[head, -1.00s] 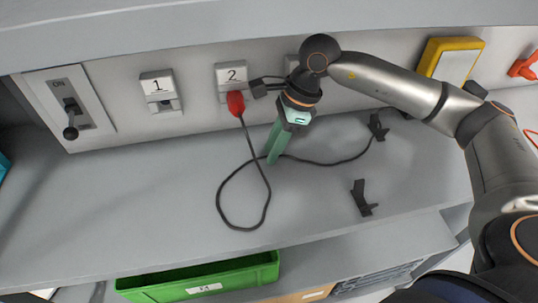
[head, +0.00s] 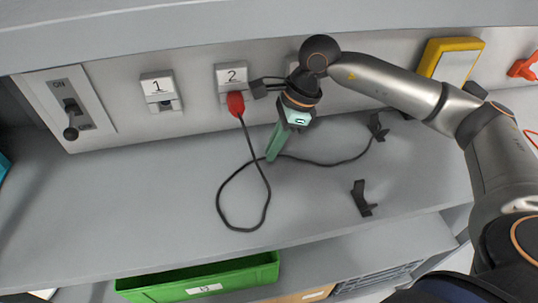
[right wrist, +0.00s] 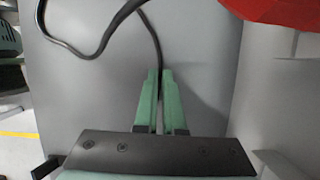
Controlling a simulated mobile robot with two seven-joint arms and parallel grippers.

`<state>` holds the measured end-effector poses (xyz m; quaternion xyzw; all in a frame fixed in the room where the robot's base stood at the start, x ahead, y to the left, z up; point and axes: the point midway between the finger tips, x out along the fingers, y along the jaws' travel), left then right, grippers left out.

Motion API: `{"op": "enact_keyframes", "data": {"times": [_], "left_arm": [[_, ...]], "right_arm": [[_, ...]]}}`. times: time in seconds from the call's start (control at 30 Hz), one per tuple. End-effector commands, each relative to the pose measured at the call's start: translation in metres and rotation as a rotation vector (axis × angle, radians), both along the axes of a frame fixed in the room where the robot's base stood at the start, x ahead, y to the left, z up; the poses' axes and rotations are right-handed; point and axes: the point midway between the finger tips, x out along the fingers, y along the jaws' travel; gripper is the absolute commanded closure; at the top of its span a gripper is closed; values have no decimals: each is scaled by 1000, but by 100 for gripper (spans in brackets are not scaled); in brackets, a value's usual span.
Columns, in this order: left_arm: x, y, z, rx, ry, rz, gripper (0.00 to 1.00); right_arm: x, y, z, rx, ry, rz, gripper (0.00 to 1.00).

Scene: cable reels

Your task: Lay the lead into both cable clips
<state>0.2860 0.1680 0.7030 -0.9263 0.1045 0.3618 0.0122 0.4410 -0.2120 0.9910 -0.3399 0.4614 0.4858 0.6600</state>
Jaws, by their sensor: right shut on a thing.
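The dark lead (head: 222,190) runs from a red plug (head: 235,103) at socket 2, makes a loop on the grey worktop and runs right. One black cable clip (head: 377,127) stands at the back right; the lead reaches it, but I cannot tell whether it sits inside. The other black clip (head: 363,197) stands nearer the front edge, apart from the lead. My right gripper (head: 270,158) points down with its green fingers shut on the lead, left of both clips. In the right wrist view the lead (right wrist: 152,30) enters between the fingers (right wrist: 160,75). My left gripper is out of view.
Socket 1 (head: 162,92) and a lever switch (head: 70,115) are on the back wall at left. A yellow-framed panel (head: 450,60) is at right. A green crate (head: 200,280) stands below the worktop's front edge. The left worktop is clear.

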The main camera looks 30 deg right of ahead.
Motion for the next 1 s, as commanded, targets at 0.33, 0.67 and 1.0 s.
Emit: {"op": "enact_keyframes", "data": {"times": [0.33, 0.67, 1.0], "left_arm": [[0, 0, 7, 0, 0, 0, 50], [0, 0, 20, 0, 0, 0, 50], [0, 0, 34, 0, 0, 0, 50]], "right_arm": [[0, 0, 10, -2, -1, -1, 100], [0, 0, 34, 0, -1, 0, 100], [0, 0, 58, 1, -1, 0, 100]]}}
